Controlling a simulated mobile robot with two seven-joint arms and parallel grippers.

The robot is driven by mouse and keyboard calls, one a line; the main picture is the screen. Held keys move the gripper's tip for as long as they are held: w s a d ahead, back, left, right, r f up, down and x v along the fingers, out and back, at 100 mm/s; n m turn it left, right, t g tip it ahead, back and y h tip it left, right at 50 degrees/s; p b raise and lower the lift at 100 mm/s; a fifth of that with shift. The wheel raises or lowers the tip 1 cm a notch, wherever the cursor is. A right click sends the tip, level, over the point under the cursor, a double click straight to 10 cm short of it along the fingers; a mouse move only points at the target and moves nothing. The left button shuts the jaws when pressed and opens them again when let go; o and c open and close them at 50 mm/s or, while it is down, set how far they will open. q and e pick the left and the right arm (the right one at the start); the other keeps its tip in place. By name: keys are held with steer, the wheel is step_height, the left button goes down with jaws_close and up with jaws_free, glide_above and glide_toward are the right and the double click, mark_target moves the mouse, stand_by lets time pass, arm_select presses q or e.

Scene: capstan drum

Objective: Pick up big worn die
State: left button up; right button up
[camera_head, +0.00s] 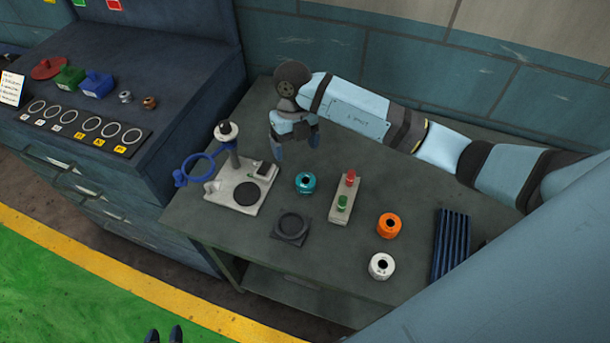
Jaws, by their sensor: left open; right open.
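Three ring-shaped pieces with centre holes stand on the grey workbench (340,270): a teal one (305,183), an orange one (389,225) and a white one (381,266). I cannot tell from this view which is the big worn die. My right gripper (296,144) is open and empty, fingers downward, above the back of the bench, behind the teal piece. My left gripper (164,335) shows only its dark fingertips at the bottom edge, apart from each other, over the floor in front of the bench.
A light fixture base (242,188) with a post and blue ring stands left of the teal piece. A dark square holder (291,228), a red-and-green button box (345,197) and a ribbed blue rack (451,245) share the bench. A dark cabinet (190,120) stands left.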

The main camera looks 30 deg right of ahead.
steer(key=d, duration=0.1)
steer(key=p, duration=0.1)
glide_above(306, 180)
steer(key=shift+h, duration=0.4)
steer(key=f, duration=0.5)
steer(key=a+f, duration=0.1)
steer(key=f, duration=0.1)
steer(key=shift+w+f, duration=0.3)
steer(key=shift+f, duration=0.1)
steer(key=f, duration=0.1)
steer(key=s+f+p, duration=0.1)
steer(key=f, duration=0.2)
steer(key=shift+s+d+f+p, duration=0.1)
steer(key=shift+s+d+p, duration=0.1)
steer(key=shift+d+p, duration=0.15)
steer(key=shift+a+f, duration=0.1)
steer(key=shift+f, duration=0.35)
steer(key=c, duration=1.4)
steer(key=shift+r, duration=0.1)
